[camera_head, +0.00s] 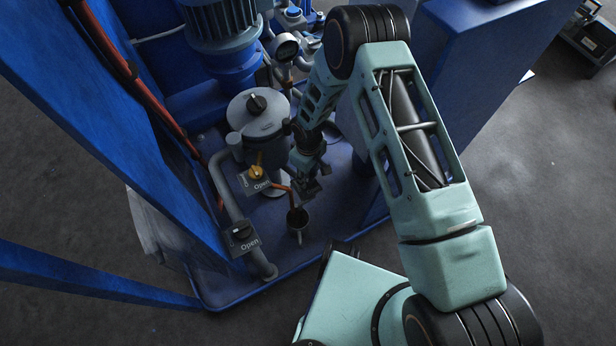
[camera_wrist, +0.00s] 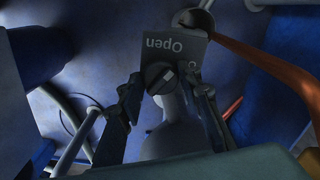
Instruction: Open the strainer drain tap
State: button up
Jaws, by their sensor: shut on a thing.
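A dark tap knob (camera_wrist: 158,78) with a pale mark sits at the edge of a grey label plate (camera_wrist: 172,48) in the wrist view. The plate reads "Open", upside down, and a second word is mostly hidden. My gripper (camera_wrist: 168,90) has one finger on each side of this knob and is shut on it. In the head view my gripper (camera_head: 312,182) is low at the right of the grey strainer body (camera_head: 262,125), and the knob in it is hidden or too dark to make out.
A yellow tap (camera_head: 256,173) and a black knob (camera_head: 241,231) with an "Open" label are at the left. A blue frame post (camera_head: 110,140) bounds the left side.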

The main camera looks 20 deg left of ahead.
aim_at(308, 177)
jog(key=n+b, duration=0.2)
jog(key=n, duration=0.4)
jog(key=shift+n, duration=0.3)
jog(key=shift+w, duration=0.1)
dwell(0.4)
jog(key=o, duration=1.2)
jog(key=shift+c, duration=0.2)
jog(key=shift+r, duration=0.1)
notch_tip(308, 177, up, 12)
